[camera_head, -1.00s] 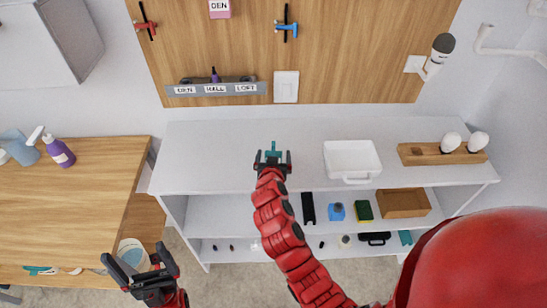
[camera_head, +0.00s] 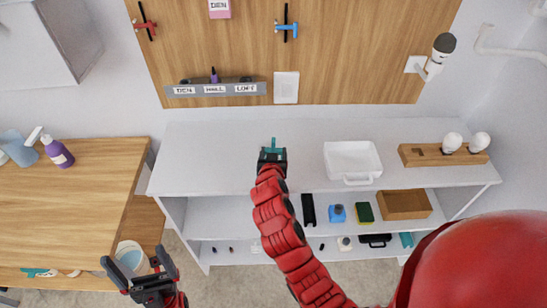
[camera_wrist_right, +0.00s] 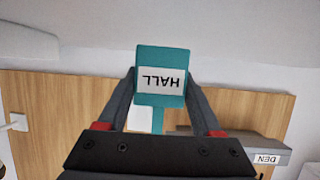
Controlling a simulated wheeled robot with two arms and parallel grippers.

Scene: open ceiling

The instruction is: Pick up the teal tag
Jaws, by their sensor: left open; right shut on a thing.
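The teal tag (camera_wrist_right: 162,62) fills the middle of the right wrist view, with a white label reading HALL upside down. My right gripper (camera_wrist_right: 160,88) is shut on it, one finger on each side. In the head view the teal tag (camera_head: 273,143) shows as a small teal piece just beyond my right gripper (camera_head: 272,154), over the white shelf top. My left gripper (camera_head: 141,272) is open and empty at the lower left, in front of the wooden table.
The white shelf unit (camera_head: 215,150) holds a white bin (camera_head: 352,158) and a wooden block (camera_head: 420,157) with white bulbs. A grey rail (camera_head: 215,90) labelled DEN, HALL and LOFT is on the wood panel. The wooden table (camera_head: 75,200) is at left.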

